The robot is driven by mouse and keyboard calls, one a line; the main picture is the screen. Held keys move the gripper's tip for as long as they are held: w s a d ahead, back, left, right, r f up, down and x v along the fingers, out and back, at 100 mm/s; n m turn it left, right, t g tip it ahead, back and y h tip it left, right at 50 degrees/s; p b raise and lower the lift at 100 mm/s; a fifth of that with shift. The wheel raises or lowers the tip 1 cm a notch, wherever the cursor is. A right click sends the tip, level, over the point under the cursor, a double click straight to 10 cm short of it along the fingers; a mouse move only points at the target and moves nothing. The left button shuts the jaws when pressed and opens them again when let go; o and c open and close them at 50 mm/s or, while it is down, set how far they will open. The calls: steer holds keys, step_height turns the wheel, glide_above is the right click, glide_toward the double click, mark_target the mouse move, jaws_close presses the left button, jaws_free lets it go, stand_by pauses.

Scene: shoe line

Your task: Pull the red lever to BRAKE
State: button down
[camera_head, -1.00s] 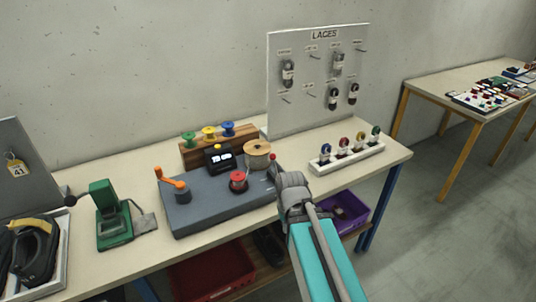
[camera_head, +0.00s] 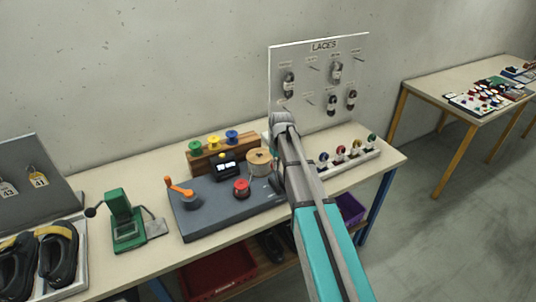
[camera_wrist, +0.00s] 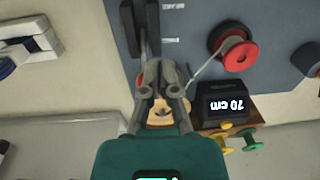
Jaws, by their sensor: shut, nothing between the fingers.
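My arm covers the right end of the grey machine base (camera_head: 222,208) in the head view. In the wrist view, dark upright bars (camera_wrist: 152,22) beside small pale marks stand on the base, just beyond my fingertips; I cannot tell whether they belong to the lever. My gripper (camera_wrist: 160,68) is shut and empty, over or near the wooden spool (camera_wrist: 158,117). Contact cannot be told. In the head view the fingers are hidden behind my wrist.
The base carries an orange crank (camera_head: 180,187), a red spool (camera_head: 241,188) and a black display (camera_wrist: 228,106) reading 70 cm. Coloured spools on a wooden block (camera_head: 208,160) stand behind. The LACES board (camera_head: 312,75) rises behind my wrist; a white lace rack (camera_head: 358,163) stands right.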

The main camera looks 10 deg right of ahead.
steer(key=w+r+n+p, duration=0.1)
steer(key=w+r, duration=0.3)
steer(key=w, duration=0.4)
steer(key=shift+p, duration=0.9)
steer(key=f+b, duration=0.6)
steer(key=a+f+b, duration=0.1)
steer(key=f+b, duration=0.2)
steer(key=b, duration=0.1)
steer(key=shift+s+f, duration=0.25)
steer(key=shift+f, duration=0.15)
